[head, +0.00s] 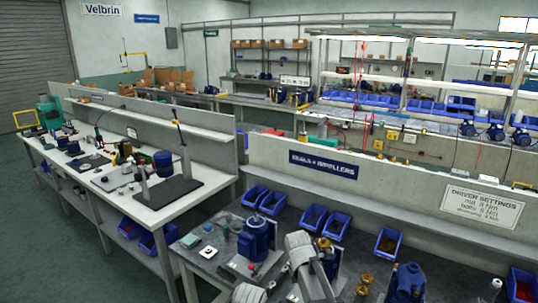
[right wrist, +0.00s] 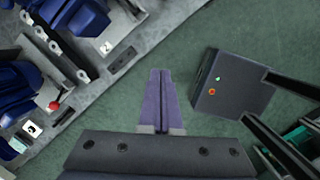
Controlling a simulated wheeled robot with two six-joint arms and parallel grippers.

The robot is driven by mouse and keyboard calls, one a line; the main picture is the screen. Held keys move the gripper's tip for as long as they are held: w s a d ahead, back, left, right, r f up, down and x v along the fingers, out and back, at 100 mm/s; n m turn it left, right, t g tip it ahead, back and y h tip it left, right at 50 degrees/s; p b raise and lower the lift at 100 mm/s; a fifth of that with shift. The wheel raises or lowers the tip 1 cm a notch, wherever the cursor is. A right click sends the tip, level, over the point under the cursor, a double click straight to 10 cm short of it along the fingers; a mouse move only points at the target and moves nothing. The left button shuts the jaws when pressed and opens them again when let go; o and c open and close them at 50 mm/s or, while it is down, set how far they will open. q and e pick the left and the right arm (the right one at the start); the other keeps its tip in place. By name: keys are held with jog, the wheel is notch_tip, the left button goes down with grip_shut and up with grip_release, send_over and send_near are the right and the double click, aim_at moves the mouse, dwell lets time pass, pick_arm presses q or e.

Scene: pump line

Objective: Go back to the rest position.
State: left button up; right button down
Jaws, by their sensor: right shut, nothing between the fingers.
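My right gripper (right wrist: 160,75) shows in the right wrist view. Its two fingers are pressed together with nothing between them, and they hang over the green floor beside a grey bench edge. In the head view, pale arm links of mine show at the bottom middle, but no gripper can be made out there. My left gripper is in neither view.
The near bench (head: 208,262) carries blue pumps (head: 256,238) and several blue bins (head: 388,243). Blue pump parts (right wrist: 75,22) lie close left of the right gripper. A dark box (right wrist: 232,85) with green and red buttons stands to its right. Open floor (right wrist: 180,30) lies between.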

jog(key=s+a+m, duration=0.3)
jog(key=s+m, duration=0.5)
jog(key=s, duration=0.2)
jog(key=s+a+m+g+y, duration=0.1)
jog(key=s+a+m, duration=0.2)
jog(key=s+m, duration=0.5)
jog(key=shift+s+a+f, duration=0.15)
jog(key=shift+s+a, duration=0.25)
jog(key=shift+s, duration=0.65)
jog(key=shift+d+m, duration=0.15)
jog(key=shift+m, duration=0.15)
